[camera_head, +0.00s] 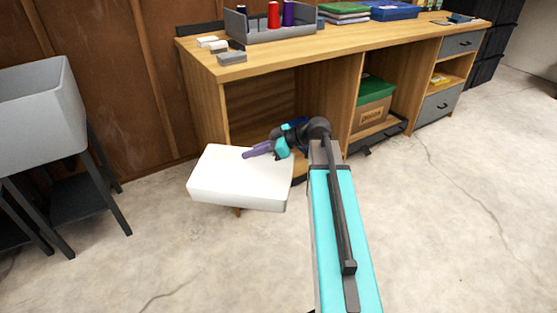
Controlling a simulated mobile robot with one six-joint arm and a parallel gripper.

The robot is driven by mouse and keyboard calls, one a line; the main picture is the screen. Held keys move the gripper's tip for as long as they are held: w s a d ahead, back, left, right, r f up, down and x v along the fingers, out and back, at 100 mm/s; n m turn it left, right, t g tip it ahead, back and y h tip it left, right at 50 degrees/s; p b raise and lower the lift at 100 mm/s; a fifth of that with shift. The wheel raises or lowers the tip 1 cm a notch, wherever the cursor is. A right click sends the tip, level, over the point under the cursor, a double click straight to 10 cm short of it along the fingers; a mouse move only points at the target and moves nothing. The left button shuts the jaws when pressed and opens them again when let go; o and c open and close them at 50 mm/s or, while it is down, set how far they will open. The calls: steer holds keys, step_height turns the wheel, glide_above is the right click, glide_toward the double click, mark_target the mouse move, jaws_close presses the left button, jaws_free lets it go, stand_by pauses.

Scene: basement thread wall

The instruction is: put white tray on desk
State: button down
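A thick white slab with rounded edges (230,185) stands low in front of the desk. A short wooden leg shows under it, so it looks like a stool; I cannot tell whether a white tray lies on it. My gripper (250,153), with a purple end, is over the slab's upper right part and points left. Whether it touches the slab, holds anything, or is open is too small to tell. The wooden desk (345,46) stands behind, its top higher than the slab, with bare room in the middle.
On the desk are a grey organizer with thread spools (285,28), small white and grey blocks (231,58), green books (344,9) and a blue box (393,10). A green-lidded box (373,104) sits on a lower shelf. A grey sink (45,108) stands left. Floor at right is clear.

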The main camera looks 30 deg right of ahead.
steer(key=s+a+r+p, duration=0.25)
steer(key=a+r, duration=0.45)
steer(key=a, duration=0.4)
steer(key=w+r+m+t+h+p, duration=0.1)
steer(key=w+r+m+h+p, duration=0.2)
steer(key=r+p, duration=0.6)
steer(key=w+r+m+t+h+p, duration=0.2)
steer(key=w+r+m+h+p, duration=0.1)
steer(key=r+p, duration=0.6)
steer(key=w+r+m+t+h+p, duration=0.1)
steer(key=w+r+m+h+p, duration=0.2)
steer(key=r+p, duration=0.6)
step_height(320, 180, up, 3)
steer(key=shift+w+a+r+m+t+h+p, duration=0.15)
steer(key=shift+w+m+t+h+p, duration=0.25)
steer(key=shift+m, duration=0.4)
